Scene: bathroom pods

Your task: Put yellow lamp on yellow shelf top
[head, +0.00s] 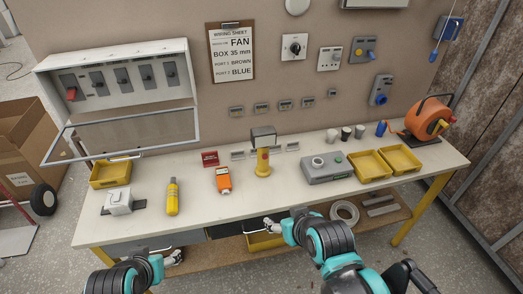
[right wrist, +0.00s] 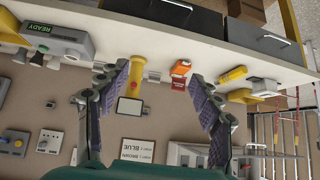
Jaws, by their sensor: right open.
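The yellow lamp (head: 263,163) stands upright on the white workbench top (head: 330,180), with a dark-framed rectangular head (head: 263,133). It also shows in the right wrist view (right wrist: 138,68), which is upside down, beyond my fingers and nearer the left one in the picture. My right gripper (head: 268,224) is at the bench's front edge, apart from the lamp; in the right wrist view its jaws (right wrist: 160,72) are open and empty. My left gripper (head: 174,258) is low before the bench at left, too small to read. I cannot make out a yellow shelf top.
An orange device (head: 223,180) and a yellow bottle (head: 172,197) are left of the lamp. A grey box (head: 325,168) and yellow trays (head: 370,166) are right of it. An open-fronted switch cabinet (head: 125,95) juts out at left. A lower shelf (head: 220,254) runs under the bench.

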